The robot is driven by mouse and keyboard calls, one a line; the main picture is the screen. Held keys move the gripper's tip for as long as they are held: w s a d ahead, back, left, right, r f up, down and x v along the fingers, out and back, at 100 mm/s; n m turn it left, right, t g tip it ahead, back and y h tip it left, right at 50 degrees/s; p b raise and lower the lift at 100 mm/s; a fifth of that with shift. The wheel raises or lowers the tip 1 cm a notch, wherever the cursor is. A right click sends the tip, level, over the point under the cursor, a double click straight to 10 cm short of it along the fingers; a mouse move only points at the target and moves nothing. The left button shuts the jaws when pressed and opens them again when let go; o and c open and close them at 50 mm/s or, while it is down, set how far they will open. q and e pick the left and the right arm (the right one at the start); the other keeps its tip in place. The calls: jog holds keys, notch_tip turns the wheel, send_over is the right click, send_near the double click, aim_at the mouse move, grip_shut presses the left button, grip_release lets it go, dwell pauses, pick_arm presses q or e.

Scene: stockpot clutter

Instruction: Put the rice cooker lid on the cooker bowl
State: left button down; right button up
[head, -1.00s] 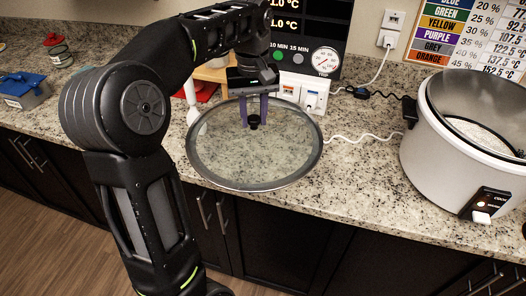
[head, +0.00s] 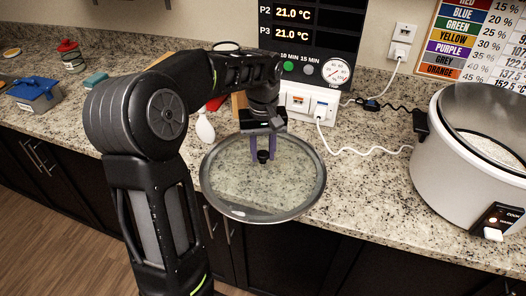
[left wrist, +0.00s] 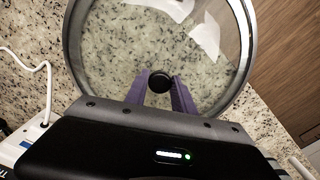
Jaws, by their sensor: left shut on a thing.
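The rice cooker lid (head: 225,190) is a round glass disc with a grey metal rim and a black knob. My left gripper (head: 263,156) has its purple fingers shut on the knob. In the left wrist view the fingers (left wrist: 160,88) sit on both sides of the black knob, with the glass (left wrist: 125,45) beyond. The lid is over the counter's front edge; its exact height is hard to tell. The cooker bowl (head: 450,165) is the white rice cooker at the right, open at the top with rice-like white contents. My right gripper is not in view.
White sockets with a cable (head: 345,150) stand behind the lid against the wall. A blue box (head: 35,92), a red-lidded jar (head: 70,55) and a teal sponge (head: 95,79) are at the left. Counter (head: 365,190) between lid and cooker is clear except for the cable.

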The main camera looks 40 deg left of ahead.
pick_arm(q)
jog(key=shift+f, duration=0.2)
jog(key=shift+f, duration=0.15)
jog(key=c, duration=1.1)
grip_release()
jog(key=shift+o, duration=0.2)
